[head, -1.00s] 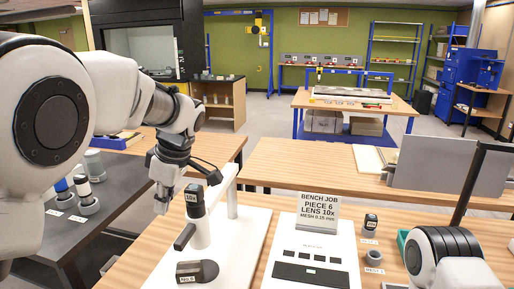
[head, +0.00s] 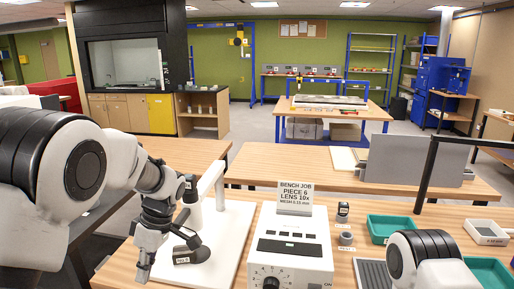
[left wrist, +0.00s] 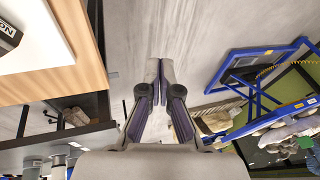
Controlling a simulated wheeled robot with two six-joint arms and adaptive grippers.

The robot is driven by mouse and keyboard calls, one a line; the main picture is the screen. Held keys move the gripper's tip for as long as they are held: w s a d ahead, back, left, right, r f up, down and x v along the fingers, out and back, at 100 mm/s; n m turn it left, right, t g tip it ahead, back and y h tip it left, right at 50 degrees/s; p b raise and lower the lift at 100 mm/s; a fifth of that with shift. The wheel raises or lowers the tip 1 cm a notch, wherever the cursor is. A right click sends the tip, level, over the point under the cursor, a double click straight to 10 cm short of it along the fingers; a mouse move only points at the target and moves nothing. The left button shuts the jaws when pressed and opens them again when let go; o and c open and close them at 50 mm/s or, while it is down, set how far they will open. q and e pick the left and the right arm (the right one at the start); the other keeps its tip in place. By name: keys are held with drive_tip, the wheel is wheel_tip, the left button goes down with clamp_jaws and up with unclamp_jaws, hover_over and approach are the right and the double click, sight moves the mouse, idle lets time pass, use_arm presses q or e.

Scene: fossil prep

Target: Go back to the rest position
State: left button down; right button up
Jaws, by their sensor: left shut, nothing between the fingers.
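My left gripper (head: 143,272) hangs at the lower left of the head view, fingers pointing down, in front of the white stand base. In the left wrist view its fingertips (left wrist: 159,68) are together with nothing between them, over grey floor. Part of my right arm shows at the lower right of the head view; its gripper is out of view.
A microscope-like stand (head: 219,235) with a white base is close behind my left gripper, partly hidden by my arm. A white control box (head: 290,240) with a "BENCH JOB" sign (head: 295,199) stands right of it. Green trays (head: 388,226) lie further right.

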use_arm(q)
drive_tip(key=s+a+f+m+g+h, duration=0.1)
drive_tip(key=s+f+g, duration=0.1)
drive_tip(key=s+f, duration=0.85)
drive_tip(key=s+f+m+g+h, duration=0.1)
drive_tip(key=s+f+g, duration=0.1)
drive_tip(key=s+f, duration=0.85)
drive_tip(key=s+f+m+t+h, duration=0.15)
drive_tip(key=s+f+m, duration=0.45)
drive_tip(key=s+f, duration=0.65)
drive_tip(key=w+m+t, duration=0.1)
drive_tip(key=m, duration=0.1)
drive_tip(key=w+r+m+t, duration=0.1)
drive_tip(key=m+t, duration=0.1)
drive_tip(key=m, duration=0.1)
drive_tip(key=w+m+t, duration=0.2)
drive_tip(key=m, duration=0.1)
drive_tip(key=shift+d+r, duration=0.25)
use_arm(e)
drive_tip(key=shift+s, duration=0.1)
use_arm(q)
drive_tip(key=shift+s, duration=0.15)
use_arm(e)
drive_tip(key=shift+r, duration=0.1)
drive_tip(key=shift+c, duration=0.3)
